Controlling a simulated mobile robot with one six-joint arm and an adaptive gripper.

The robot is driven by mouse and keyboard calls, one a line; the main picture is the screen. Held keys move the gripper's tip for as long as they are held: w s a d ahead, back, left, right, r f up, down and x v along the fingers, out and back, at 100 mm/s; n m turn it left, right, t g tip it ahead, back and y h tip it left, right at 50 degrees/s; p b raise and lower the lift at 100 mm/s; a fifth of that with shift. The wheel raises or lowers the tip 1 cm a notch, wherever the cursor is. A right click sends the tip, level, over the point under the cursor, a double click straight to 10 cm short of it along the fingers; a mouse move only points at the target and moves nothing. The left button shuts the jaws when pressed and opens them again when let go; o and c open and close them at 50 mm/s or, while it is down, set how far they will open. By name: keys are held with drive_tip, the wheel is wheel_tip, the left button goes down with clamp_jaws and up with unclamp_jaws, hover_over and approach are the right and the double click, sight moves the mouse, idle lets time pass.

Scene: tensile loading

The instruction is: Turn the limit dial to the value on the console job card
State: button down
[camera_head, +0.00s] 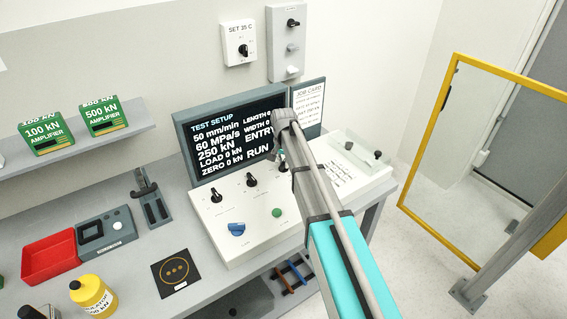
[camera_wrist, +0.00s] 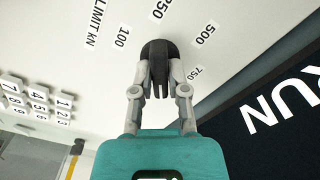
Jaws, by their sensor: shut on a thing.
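The limit dial (camera_wrist: 158,58) is a black knob in the wrist view, beside the label LIMIT KN and the marks 100, 250, 500 and 750. My gripper (camera_wrist: 158,78) is shut on it, with a grey finger on each side. Which mark the dial points to is unclear, as its pointer does not stand out. In the head view my arm hides most of the dial and gripper. The white sloped console (camera_head: 247,245) holds other black knobs (camera_head: 251,180). The job card (camera_head: 310,92) stands right of the screen, its values too small to read.
The screen (camera_head: 205,170) behind the console shows TEST SETUP and 250 kN. A blue knob (camera_head: 236,229) and a green button (camera_head: 277,212) sit on the console front. A keypad (camera_wrist: 40,100) lies left in the wrist view. A yellow-framed panel (camera_head: 425,155) stands right.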

drive_tip(key=shift+m, duration=0.4)
drive_tip(key=c, duration=0.6)
unclamp_jaws()
drive_tip(key=shift+c, duration=0.2)
drive_tip(key=shift+n, duration=0.4)
drive_tip(key=shift+n, duration=1)
wheel_tip(320, 180, up, 14)
drive_tip(key=p, duration=1.4)
drive_tip(key=s+d+f+n+b, duration=0.1)
drive_tip(key=s+d+f+b, duration=0.2)
drive_tip(key=s, duration=0.6)
drive_tip(key=s+d+f+n+b, duration=0.1)
drive_tip(key=s+d+f+b, duration=0.2)
drive_tip(key=s, duration=0.6)
drive_tip(key=s+d+f+n+b, duration=0.1)
drive_tip(key=s+d+f+b, duration=0.2)
drive_tip(key=s, duration=0.6)
drive_tip(key=shift+s+d+f+b, duration=0.3)
drive_tip(key=shift+d, duration=0.85)
